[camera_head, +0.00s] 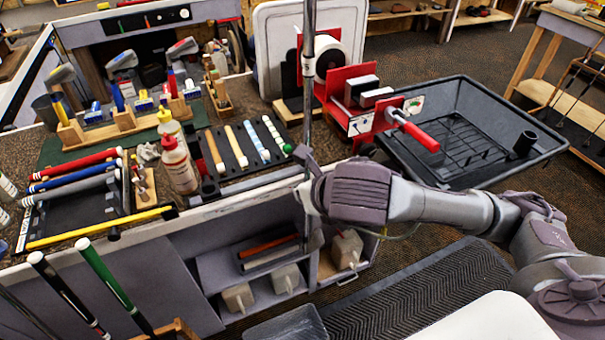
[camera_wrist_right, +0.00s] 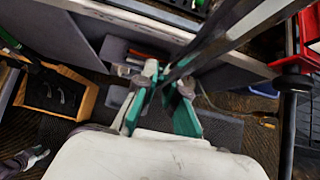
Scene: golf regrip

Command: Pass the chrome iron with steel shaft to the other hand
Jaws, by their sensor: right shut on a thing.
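The steel shaft of the chrome iron (camera_head: 309,85) stands nearly upright in the head view and runs out of the top edge. My right gripper (camera_head: 308,196) is shut on it, its arm coming in from the right. In the right wrist view the teal fingers of the right gripper (camera_wrist_right: 160,100) close around the shaft, which shows as a dark bar (camera_wrist_right: 235,35) rising to the upper right. I cannot make out the iron's head in either view.
The workbench (camera_head: 225,125) bears a wooden rack (camera_head: 125,122) with several club heads, bottles (camera_head: 179,166), coloured grips (camera_head: 75,170) and a red vise (camera_head: 345,95). A black basin (camera_head: 455,165) stands at right. Upright clubs (camera_head: 112,280) stand at front left. The shaft passes close to the bench's front edge.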

